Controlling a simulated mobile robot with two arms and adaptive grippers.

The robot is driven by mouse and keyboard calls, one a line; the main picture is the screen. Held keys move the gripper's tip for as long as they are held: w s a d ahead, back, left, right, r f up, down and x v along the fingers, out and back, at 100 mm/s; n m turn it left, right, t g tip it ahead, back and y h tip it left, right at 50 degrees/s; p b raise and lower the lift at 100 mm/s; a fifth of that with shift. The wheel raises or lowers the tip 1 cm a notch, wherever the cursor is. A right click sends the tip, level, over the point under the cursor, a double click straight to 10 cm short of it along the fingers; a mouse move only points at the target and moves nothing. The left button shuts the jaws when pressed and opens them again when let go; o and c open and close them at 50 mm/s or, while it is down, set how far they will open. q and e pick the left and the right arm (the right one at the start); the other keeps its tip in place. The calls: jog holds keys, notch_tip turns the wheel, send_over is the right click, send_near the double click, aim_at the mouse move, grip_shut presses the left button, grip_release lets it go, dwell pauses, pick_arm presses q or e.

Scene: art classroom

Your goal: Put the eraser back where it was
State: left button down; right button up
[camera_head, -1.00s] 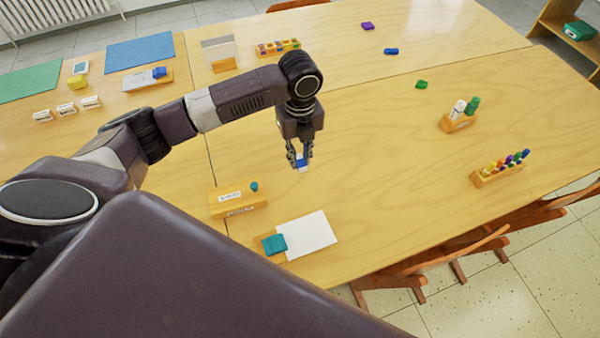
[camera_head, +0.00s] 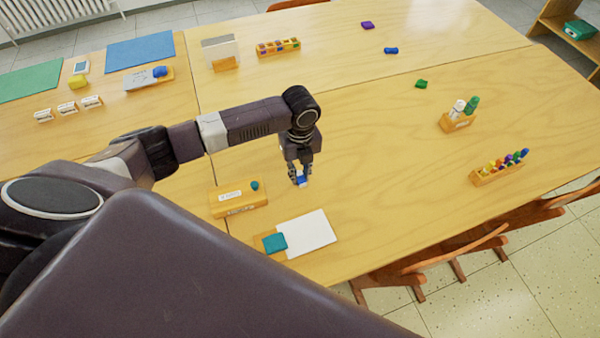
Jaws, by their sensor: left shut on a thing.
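My left gripper (camera_head: 300,175) points down over the middle of the table and is shut on a small blue-and-white eraser (camera_head: 301,181). The eraser is at or just above the tabletop; I cannot tell whether it touches. A wooden box (camera_head: 222,208) with a white label and a small teal piece on top stands to the left of the gripper. A white sheet (camera_head: 311,232) lies below it in the picture, with a teal block (camera_head: 274,242) on a wooden piece at its left edge. My right gripper is not in view.
Marker holders (camera_head: 484,180) (camera_head: 457,125) stand at the right. Green (camera_head: 421,84), blue (camera_head: 391,51) and purple (camera_head: 368,25) pieces lie at the back. A divided wooden tray (camera_head: 291,42) is at the back left. Chairs (camera_head: 440,263) stand at the near edge. The table's centre right is clear.

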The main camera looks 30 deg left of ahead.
aim_at(300, 177)
pick_arm(q)
jog(key=c, duration=1.8)
grip_release()
jog(key=shift+f, duration=0.1)
notch_tip(300, 177, up, 12)
jog(key=shift+r+b, duration=0.25)
jog(key=shift+b, duration=0.1)
jog(key=shift+s+f, duration=0.1)
